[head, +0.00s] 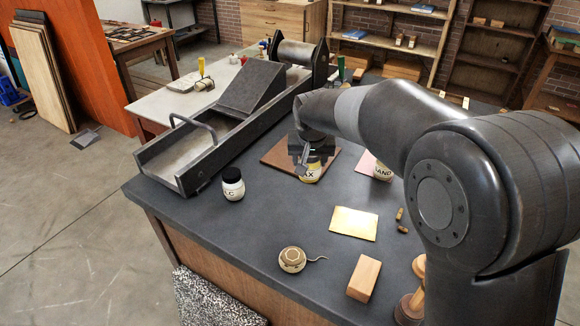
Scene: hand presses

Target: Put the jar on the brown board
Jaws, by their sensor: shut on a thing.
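A jar (312,174) with a yellow-and-white label ending in "AX" is in my gripper (304,163), which is shut on its upper part. The jar looks upright. The brown board (274,157) lies flat on the dark bench top, behind and around the jar in the picture. The jar's lower end overlaps the board's near edge in this view. I cannot tell whether it touches the board or hangs above it. My gripper and wrist hide the jar's top and part of the board.
A jar with a black lid (233,184) stands left of the board. A jar labelled "SAND" (382,172) stands to the right by a pink sheet. A long metal press (225,116) runs behind. A gold sheet (354,223), wooden block (364,278) and round tape measure (292,259) lie in front.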

